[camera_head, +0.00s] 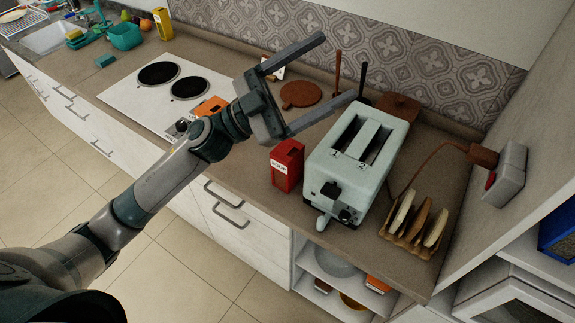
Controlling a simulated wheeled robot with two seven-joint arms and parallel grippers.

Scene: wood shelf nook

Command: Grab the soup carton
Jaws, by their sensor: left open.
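A red carton (287,168) with a small white label stands upright on the counter, just left of the toaster; its label is too small to read. It is the thing in view that best fits the soup carton. My left gripper (337,68) is open and empty, its two fingers wide apart and pointing to the upper right. In the picture it lies above the carton and is apart from it. An orange box (212,106) by the hob is partly hidden by my left arm. My right gripper is out of view.
A pale green toaster (332,190) stands close right of the carton. A toast rack (410,236) with bread slices is farther right. A hob (128,97) lies to the left. The brown counter (240,178) is bare left of the carton.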

